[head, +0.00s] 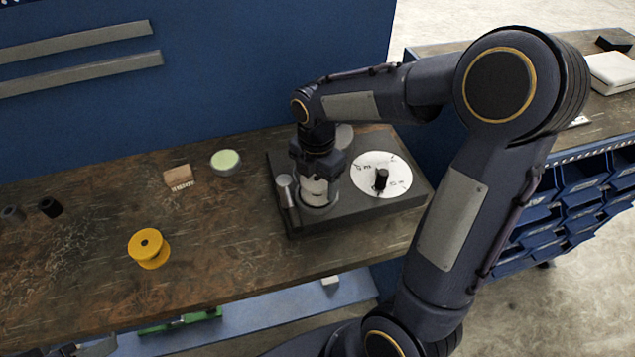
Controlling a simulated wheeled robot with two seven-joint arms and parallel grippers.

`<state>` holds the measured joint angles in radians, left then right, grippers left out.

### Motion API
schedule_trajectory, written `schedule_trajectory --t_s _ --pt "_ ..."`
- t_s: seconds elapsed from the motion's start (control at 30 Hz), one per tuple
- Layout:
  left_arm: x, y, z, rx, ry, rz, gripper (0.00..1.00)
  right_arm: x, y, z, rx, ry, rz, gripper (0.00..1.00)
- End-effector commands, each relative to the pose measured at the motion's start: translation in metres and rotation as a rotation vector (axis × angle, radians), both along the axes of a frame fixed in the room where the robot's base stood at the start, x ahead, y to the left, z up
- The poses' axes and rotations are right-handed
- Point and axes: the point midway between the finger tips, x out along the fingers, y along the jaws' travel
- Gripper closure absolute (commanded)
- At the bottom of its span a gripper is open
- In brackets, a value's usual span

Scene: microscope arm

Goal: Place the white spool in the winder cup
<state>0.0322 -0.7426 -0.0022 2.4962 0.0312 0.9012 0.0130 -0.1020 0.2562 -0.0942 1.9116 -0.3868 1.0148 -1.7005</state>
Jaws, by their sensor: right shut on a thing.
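The white spool (316,186) is in my right gripper (315,177), which points down and is shut on it. The spool is upright over the winder cup (319,204), a round grey cup on the dark winder base (355,213). The spool's lower end is at the cup's mouth; I cannot tell whether it rests on the bottom. The gripper hides the upper part of the spool. My left gripper is not in view.
A yellow spool (149,249) stands on the wooden bench (215,265) to the left. A green-topped round tin (225,162) and a small wooden block (178,176) lie behind. The winder's white dial (365,174) with a black knob (381,179) is right of the cup.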

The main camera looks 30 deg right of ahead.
Motion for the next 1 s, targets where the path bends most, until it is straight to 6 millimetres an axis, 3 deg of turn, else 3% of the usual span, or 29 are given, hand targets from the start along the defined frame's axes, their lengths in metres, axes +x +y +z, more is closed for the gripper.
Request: schedule_trajectory --t_s 0.1,0.47,0.5,0.63,1.0 --pt "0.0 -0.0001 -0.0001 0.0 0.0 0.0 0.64 -0.0002 -0.0002 -0.0099 0.0 0.0 -0.001 0.57" --pt "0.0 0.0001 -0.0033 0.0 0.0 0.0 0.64 0.0001 -0.0003 -0.0145 0.0 -0.001 -0.001 0.57" --pt "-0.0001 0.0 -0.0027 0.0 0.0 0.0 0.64 0.0001 -0.0003 -0.014 0.0 -0.001 -0.001 0.31" --pt "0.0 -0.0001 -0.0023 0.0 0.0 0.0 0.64 0.0 -0.0002 -0.0135 0.0 -0.001 0.0 0.14" --pt "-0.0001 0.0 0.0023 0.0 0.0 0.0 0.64 0.0002 -0.0002 -0.007 0.0 -0.002 0.0 0.12"
